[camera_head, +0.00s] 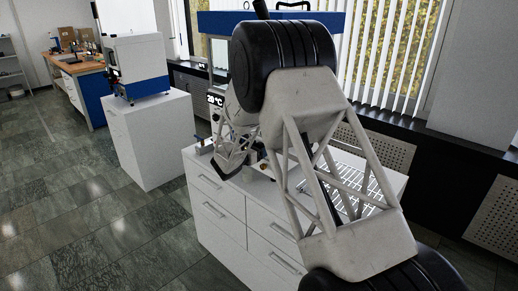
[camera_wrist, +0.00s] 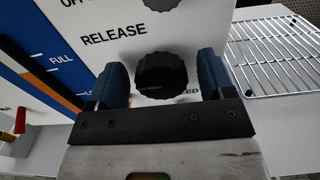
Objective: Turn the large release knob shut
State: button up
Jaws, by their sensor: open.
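The large release knob (camera_wrist: 161,75) is black and ribbed, on the white panel below the word RELEASE in the wrist view. My gripper (camera_wrist: 163,84) is open, with one blue fingertip to the left of the knob and one to the right. Gaps show between the fingers and the knob, and I cannot tell how far the fingers reach along it. Part of the lettering under the knob is hidden by my gripper. In the head view my arm hides the knob and most of the press.
A second black knob (camera_wrist: 172,5) sits just above the release knob. A wire rack (camera_wrist: 275,60) lies to the right on the white counter. A red-handled valve (camera_wrist: 18,122) is at the left. In the head view, the white cabinet (camera_head: 217,208) stands under the press.

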jog(key=shift+d, duration=0.1)
jog(key=c, duration=0.9)
jog(key=shift+m, duration=0.4)
jog(key=m, duration=0.3)
jog(key=shift+m, duration=0.3)
jog(key=m, duration=0.4)
jog(key=shift+s+d+f, duration=0.1)
jog(key=m, duration=0.5)
jog(key=shift+f+m, duration=0.15)
jog(key=shift+m, duration=2.15)
